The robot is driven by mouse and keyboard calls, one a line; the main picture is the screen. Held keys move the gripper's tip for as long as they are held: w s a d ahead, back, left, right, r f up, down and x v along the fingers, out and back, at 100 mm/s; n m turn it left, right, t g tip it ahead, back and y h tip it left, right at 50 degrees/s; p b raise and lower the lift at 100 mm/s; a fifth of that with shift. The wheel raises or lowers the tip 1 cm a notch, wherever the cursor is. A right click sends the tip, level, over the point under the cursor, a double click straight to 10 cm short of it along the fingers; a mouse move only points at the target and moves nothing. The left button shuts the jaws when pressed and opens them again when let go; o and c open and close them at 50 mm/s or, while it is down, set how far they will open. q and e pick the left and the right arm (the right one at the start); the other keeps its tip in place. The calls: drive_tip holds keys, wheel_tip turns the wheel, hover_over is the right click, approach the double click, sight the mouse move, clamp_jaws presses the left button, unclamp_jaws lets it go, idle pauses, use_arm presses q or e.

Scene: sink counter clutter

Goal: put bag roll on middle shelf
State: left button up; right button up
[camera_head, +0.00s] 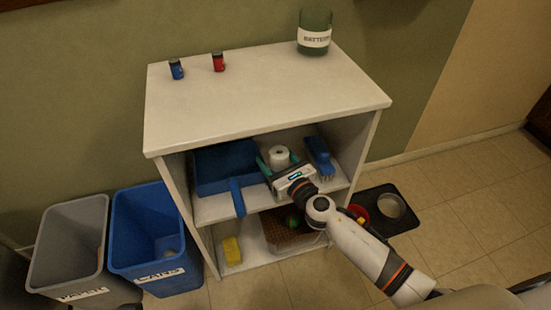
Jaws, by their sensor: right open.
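The bag roll, a white roll with a hole in its top (279,153), stands upright at the middle shelf (213,208) of the white shelf unit. My right gripper (278,163) reaches in from the front right. It is open, with one teal-tipped finger on each side of the roll. The gripper body hides the roll's lower part, so I cannot tell whether the fingers touch it. My left gripper is not in view.
A blue dustpan (220,168) lies left of the roll and a blue brush (319,155) right of it. Below are a yellow sponge (232,250) and a brown basket (285,238). Small batteries (218,62) and a green jar (314,35) stand on top. Bins (153,240) stand left.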

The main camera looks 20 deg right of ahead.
drive_tip(key=shift+r, duration=0.1)
drive_tip(key=s+d+m+g+h+b, duration=0.15)
drive_tip(key=s+d+m+h, duration=0.25)
drive_tip(key=s+m, duration=0.65)
drive_tip(key=s+d+m+g+h, duration=0.2)
drive_tip(key=s+d+m+h, duration=0.3)
drive_tip(key=m, duration=1)
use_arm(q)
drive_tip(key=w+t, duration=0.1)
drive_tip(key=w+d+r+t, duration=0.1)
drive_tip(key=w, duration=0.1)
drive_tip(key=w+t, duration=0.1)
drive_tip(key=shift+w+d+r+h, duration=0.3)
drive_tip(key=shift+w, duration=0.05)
use_arm(e)
drive_tip(key=s+a+f+m+g+y, duration=0.3)
drive_tip(key=s+a+m+g+y, duration=0.2)
drive_tip(key=s+m, duration=0.5)
drive_tip(key=shift+f+m+g, duration=0.15)
drive_tip(key=shift+m+g, duration=0.2)
drive_tip(key=shift+m, duration=0.5)
